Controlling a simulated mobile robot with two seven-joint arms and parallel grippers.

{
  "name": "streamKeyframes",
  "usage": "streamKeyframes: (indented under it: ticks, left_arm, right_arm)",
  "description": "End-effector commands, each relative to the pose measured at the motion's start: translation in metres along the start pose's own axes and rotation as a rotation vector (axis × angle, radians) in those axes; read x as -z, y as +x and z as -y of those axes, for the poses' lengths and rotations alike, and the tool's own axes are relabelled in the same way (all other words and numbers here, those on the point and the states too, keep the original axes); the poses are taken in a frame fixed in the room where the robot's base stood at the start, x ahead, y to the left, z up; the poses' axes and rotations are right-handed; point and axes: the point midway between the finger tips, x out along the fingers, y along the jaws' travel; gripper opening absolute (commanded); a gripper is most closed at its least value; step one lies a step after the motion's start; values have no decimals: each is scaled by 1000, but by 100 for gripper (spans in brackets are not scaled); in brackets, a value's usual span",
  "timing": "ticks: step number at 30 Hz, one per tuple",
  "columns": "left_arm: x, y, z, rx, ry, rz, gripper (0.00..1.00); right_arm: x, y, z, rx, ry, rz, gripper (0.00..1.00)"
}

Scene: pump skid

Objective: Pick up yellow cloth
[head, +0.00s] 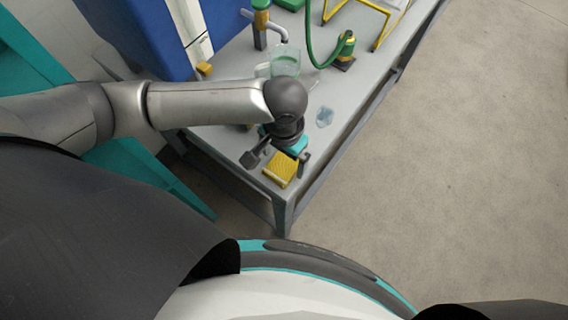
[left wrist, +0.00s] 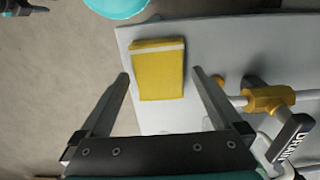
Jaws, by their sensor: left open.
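The yellow cloth (head: 281,169) lies near the front corner of the grey skid table. It is a folded rectangle with a pale stripe near one edge. It also shows in the left wrist view (left wrist: 158,72), flat on the table. My left gripper (head: 278,162) is open above the cloth. In the left wrist view its two fingers (left wrist: 161,76) stand apart, one on each side of the cloth, and nothing is between them in a grip. Whether the fingertips are at the cloth's height is hard to tell. My right gripper is not clearly seen.
A pipe with a yellow fitting and a "DRAIN" tag (left wrist: 291,138) lies right of the gripper. Floor at right is clear.

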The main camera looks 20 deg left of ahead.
Motion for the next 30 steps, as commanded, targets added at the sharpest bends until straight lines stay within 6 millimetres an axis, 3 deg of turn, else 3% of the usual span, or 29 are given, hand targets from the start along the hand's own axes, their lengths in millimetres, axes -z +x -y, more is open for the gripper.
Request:
streamKeyframes:
  ticks: [3,11,30]
  left_arm:
    - [0,13,-1,-1,1,0,100]
    - [0,14,-1,-2,2,-1,100]
    - [0,14,-1,-1,2,-1,30]
  right_arm:
    - [-1,4,0,0,0,0,50]
    - [-1,4,0,0,1,2,50]
    - [-4,4,1,1,2,7,50]
